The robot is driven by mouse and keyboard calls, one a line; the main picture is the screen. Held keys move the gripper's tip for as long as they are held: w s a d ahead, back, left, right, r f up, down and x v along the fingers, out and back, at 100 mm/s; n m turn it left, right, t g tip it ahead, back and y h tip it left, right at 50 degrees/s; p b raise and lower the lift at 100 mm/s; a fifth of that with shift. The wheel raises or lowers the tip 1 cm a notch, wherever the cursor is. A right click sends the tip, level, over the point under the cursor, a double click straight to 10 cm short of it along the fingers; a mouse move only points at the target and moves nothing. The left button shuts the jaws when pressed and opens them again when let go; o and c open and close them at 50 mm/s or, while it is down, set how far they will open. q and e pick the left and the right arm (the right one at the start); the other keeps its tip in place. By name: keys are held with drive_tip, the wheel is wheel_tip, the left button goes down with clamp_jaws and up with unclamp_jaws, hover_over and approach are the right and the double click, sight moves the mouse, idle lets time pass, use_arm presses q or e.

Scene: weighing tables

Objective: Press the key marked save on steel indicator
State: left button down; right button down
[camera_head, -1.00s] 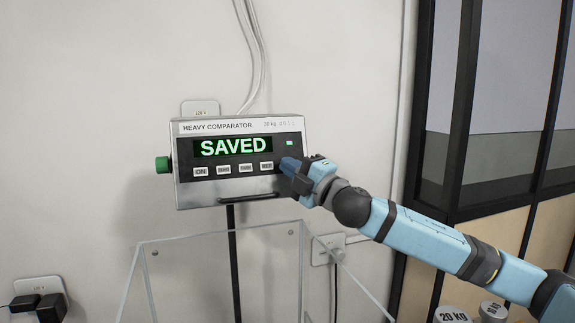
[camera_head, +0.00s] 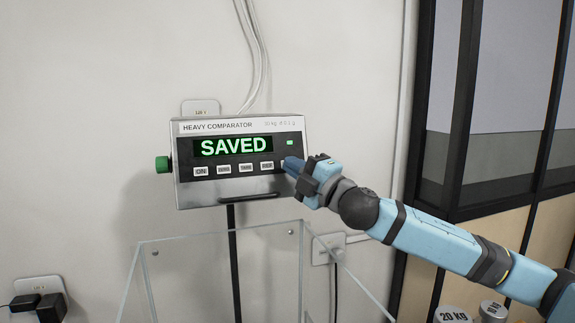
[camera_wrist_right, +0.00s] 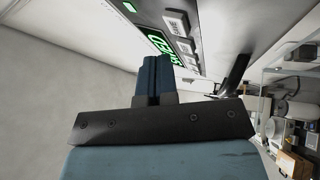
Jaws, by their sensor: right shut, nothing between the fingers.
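The steel indicator (camera_head: 240,187), labelled HEAVY COMPARATOR, stands on a black post in front of the wall. Its green display (camera_head: 233,146) reads SAVED. My right gripper (camera_head: 289,164) is shut and empty at the right end of the key row, hiding most of the key there. In the right wrist view its closed fingers (camera_wrist_right: 153,75) point toward the panel; I cannot tell if they touch it. My left gripper is not in view.
A clear glass enclosure (camera_head: 210,237) stands below the indicator. A green knob (camera_head: 162,165) sticks out of the indicator's left side. A 20 kg weight (camera_head: 452,315) shows at the lower right, by a dark-framed partition (camera_head: 462,110). Black plugs (camera_head: 40,307) are at lower left.

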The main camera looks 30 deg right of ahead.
drive_tip(key=shift+s+a+r, duration=0.15)
drive_tip(key=shift+s+r, duration=0.05)
drive_tip(key=shift+s, duration=0.5)
drive_tip(key=shift+s+a+r, duration=0.2)
drive_tip(key=shift+s+r, duration=0.05)
drive_tip(key=shift+s, duration=0.45)
drive_tip(key=shift+s+a+r, duration=0.15)
drive_tip(key=shift+s+r, duration=0.05)
drive_tip(key=shift+s, duration=0.5)
drive_tip(key=shift+f, duration=0.1)
